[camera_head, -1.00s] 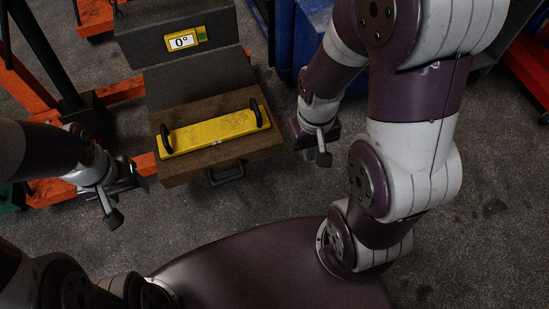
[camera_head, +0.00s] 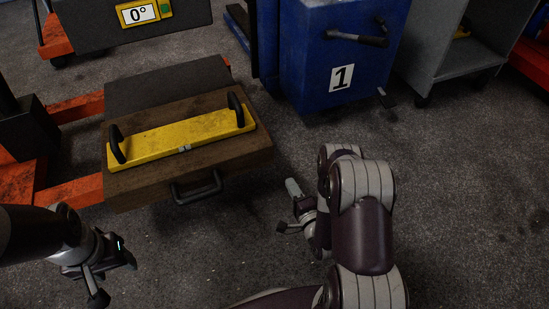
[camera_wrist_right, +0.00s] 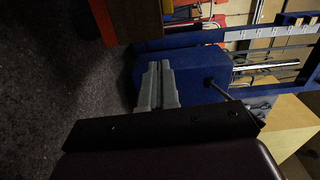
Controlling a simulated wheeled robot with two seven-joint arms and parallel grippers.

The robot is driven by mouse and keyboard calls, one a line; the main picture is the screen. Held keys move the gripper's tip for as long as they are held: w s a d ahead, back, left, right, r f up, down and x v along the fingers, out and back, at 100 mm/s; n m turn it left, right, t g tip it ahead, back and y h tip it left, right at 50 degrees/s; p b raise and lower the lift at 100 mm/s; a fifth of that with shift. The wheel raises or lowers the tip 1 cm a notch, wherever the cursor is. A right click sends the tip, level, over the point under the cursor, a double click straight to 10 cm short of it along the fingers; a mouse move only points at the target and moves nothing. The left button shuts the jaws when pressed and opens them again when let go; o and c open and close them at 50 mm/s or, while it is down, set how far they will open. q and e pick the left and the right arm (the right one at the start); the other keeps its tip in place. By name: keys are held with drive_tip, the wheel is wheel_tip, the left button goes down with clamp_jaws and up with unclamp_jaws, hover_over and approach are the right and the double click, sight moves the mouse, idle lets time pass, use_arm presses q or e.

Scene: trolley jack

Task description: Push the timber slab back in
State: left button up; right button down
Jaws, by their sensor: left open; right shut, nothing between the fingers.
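The timber slab (camera_head: 235,158) is a thick brown wooden block. It sticks out toward me from under a dark grey plate in the head view. A yellow bar (camera_head: 180,136) with two black upright handles lies on its top, and a dark pull handle (camera_head: 197,189) is on its front face. My left gripper (camera_head: 112,279) is open and empty, in front of the slab's left end and apart from it. My right gripper (camera_head: 293,190) is shut and empty, to the right of the slab's front and apart from it. Its closed grey fingers show in the right wrist view (camera_wrist_right: 157,86).
A blue cabinet (camera_head: 345,55) marked 1 stands behind on the right. An orange frame (camera_head: 72,196) lies left of the slab. A dark housing with a 0° display (camera_head: 138,14) is behind the slab. The grey floor (camera_head: 460,200) on the right is clear.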

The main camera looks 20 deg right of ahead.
sight(271, 147)
drive_tip(key=w+b, duration=0.7)
drive_tip(key=w, duration=0.6)
drive_tip(key=shift+f, duration=0.1)
drive_tip(key=shift+w+r+b, duration=0.2)
drive_tip(key=shift+w+b, duration=0.15)
drive_tip(key=shift+w, duration=0.2)
